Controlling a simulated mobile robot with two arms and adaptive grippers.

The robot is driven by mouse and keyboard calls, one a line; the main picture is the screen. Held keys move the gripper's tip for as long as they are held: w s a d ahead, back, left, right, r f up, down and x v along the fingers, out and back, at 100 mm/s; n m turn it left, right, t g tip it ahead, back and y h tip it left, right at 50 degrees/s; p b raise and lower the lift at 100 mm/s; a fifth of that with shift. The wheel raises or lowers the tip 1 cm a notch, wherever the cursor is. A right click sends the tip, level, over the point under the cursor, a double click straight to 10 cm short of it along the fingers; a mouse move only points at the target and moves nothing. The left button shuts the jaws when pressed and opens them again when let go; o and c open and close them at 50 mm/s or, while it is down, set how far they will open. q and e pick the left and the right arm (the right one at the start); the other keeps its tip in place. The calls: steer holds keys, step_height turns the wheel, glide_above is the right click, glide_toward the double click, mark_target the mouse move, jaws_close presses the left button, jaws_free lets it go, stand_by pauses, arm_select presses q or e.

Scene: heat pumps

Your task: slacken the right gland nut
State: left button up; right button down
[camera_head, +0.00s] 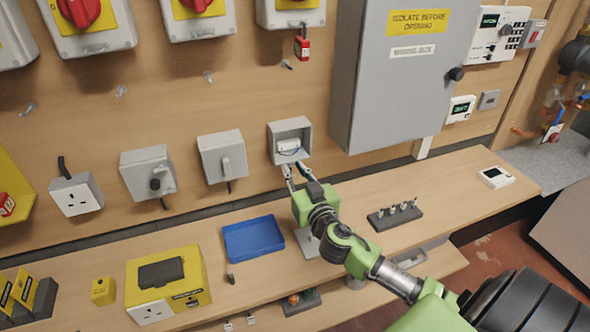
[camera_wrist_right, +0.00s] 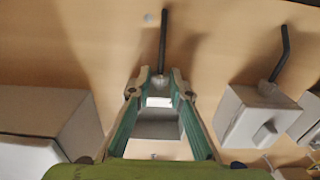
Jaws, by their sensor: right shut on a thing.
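The right gland nut (camera_wrist_right: 160,80) is a small pale fitting on the underside of the open grey box (camera_head: 308,143). A dark cable (camera_wrist_right: 164,40) comes out of it. My right gripper (camera_head: 294,172) reaches up under the box, and in the wrist view (camera_wrist_right: 160,84) its two fingertips are closed around the nut. The fingers hide most of the nut in the head view. The box is open at the front and holds a white terminal block (camera_head: 289,146) with a blue wire. My left gripper is not in view.
A grey switch box (camera_head: 221,157) with its own gland and cable hangs to the left. A large grey cabinet (camera_head: 395,85) stands close on the right. A blue tray (camera_head: 253,238) and a dark rack (camera_head: 395,217) with several small parts are on the bench below.

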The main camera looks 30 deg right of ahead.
steer(key=m+g+h+b, duration=0.2)
steer(key=h+b, duration=0.1)
steer(key=b, duration=0.1)
steer(key=a+m+g+h+b, duration=0.1)
steer(key=m+g+h+b, duration=0.1)
steer(key=h+b, duration=0.1)
steer(key=m+g+h+b, duration=0.1)
steer(key=m+h+b, duration=0.1)
steer(key=b, duration=0.3)
steer(key=shift+w+a+r+m+g+h, duration=0.15)
steer(key=shift+w+m+g+h, duration=0.25)
steer(key=shift+h, duration=0.4)
steer(key=c, duration=1.9)
jaws_free()
